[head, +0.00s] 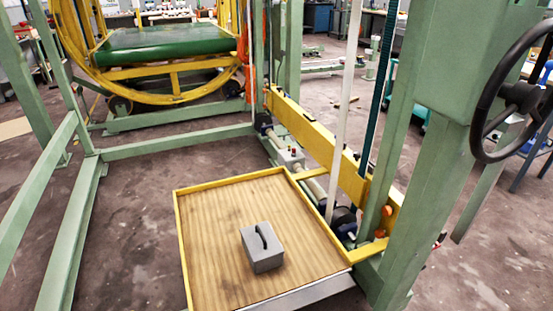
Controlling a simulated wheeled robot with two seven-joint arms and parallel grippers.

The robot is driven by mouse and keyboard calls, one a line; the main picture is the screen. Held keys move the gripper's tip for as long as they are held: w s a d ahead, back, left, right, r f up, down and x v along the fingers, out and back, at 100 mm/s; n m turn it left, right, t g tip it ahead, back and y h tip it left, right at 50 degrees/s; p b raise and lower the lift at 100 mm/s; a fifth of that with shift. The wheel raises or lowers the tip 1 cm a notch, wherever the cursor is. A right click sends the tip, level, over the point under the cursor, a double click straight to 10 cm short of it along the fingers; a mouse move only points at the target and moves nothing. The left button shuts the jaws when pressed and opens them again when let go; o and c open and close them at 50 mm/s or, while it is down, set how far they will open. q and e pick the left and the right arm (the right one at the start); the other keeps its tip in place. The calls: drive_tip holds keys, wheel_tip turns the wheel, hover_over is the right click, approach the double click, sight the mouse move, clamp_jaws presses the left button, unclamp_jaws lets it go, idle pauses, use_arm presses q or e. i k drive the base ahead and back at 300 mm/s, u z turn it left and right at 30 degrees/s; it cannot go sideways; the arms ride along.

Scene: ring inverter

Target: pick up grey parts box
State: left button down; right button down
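The grey parts box (262,250) is a small block with a dark slot or handle opening in its top. It sits on the wooden floor of a yellow-rimmed tray platform (210,225), right of the platform's middle and towards its front. Nothing touches the box. Neither of my grippers shows in the head view.
Green frame posts stand at the left (70,220) and right (425,130). A black handwheel (515,95) is at the upper right. A yellow beam (325,145) runs along the platform's right side. A yellow ring with a green bed (165,45) stands behind. The platform around the box is clear.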

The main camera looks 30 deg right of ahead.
sight(264, 252)
drive_tip(key=z, duration=0.15)
drive_tip(key=i, duration=0.9)
drive_tip(key=u, duration=0.05)
